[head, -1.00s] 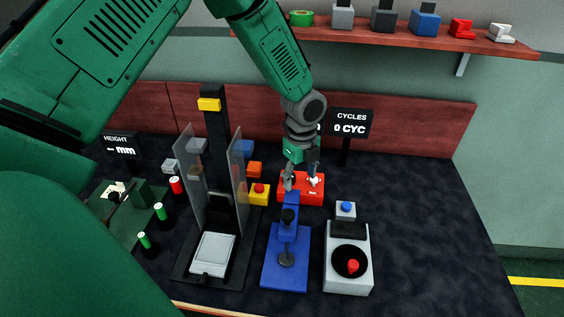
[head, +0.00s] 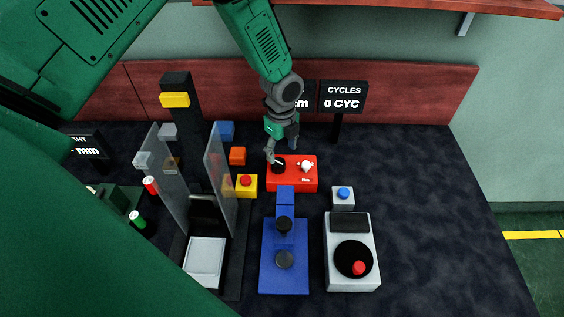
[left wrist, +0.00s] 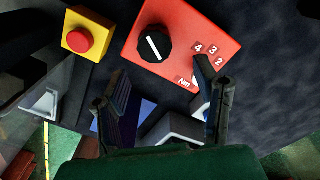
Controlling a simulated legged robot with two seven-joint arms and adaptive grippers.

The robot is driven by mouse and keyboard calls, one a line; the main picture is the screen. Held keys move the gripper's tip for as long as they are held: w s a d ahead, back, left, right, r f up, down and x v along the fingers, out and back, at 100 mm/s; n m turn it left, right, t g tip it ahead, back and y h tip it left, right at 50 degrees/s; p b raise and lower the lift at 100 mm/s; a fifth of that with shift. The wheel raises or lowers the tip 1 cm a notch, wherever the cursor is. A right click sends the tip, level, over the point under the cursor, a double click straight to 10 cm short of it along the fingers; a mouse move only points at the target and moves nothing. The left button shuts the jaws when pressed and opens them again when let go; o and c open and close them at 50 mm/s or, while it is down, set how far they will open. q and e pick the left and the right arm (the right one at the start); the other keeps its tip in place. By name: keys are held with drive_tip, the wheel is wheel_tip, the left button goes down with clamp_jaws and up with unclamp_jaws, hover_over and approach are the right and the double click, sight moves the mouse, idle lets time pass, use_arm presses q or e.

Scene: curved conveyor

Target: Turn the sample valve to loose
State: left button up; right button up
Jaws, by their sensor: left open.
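A red unit (head: 312,184) sits mid-table, with a black round knob (head: 278,165) on its left and a small white fitting (head: 306,166) on its right. I cannot tell which of these is the sample valve. In the left wrist view the knob (left wrist: 157,45) carries a white line, and the red unit (left wrist: 190,25) shows the marks 2, 3, 4 and Nm. My left gripper (head: 281,150) is open and empty near the knob's far side; its fingers (left wrist: 166,84) stand apart in the wrist view. One finger partly hides the white fitting. My right gripper is out of view.
A yellow box with a red button (head: 246,182) stands left of the red unit. In front are a blue stand (head: 285,275) and a grey device with a red-knobbed dial (head: 352,285). A clear-walled press (head: 205,262) stands left. The right side is clear.

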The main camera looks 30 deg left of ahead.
sight(278, 161)
use_arm(q)
drive_tip(key=f, duration=0.2)
drive_tip(key=a+f, duration=0.1)
drive_tip(key=f, duration=0.1)
drive_tip(key=a+f, duration=0.1)
drive_tip(key=f, duration=0.1)
drive_tip(key=shift+a+f, duration=0.1)
drive_tip(key=shift+f, duration=0.2)
drive_tip(key=shift+d, duration=0.45)
drive_tip(key=shift+d+r, duration=0.1)
drive_tip(key=shift+d, duration=0.35)
drive_tip(key=shift+c, duration=0.5)
drive_tip(key=shift+d, duration=0.1)
drive_tip(key=c, duration=0.6)
drive_tip(key=shift+r, duration=0.1)
drive_tip(key=c, duration=0.5)
drive_tip(key=shift+o, duration=0.2)
drive_tip(key=shift+a, duration=0.7)
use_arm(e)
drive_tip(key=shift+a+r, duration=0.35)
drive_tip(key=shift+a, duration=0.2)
use_arm(q)
drive_tip(key=shift+d, duration=0.1)
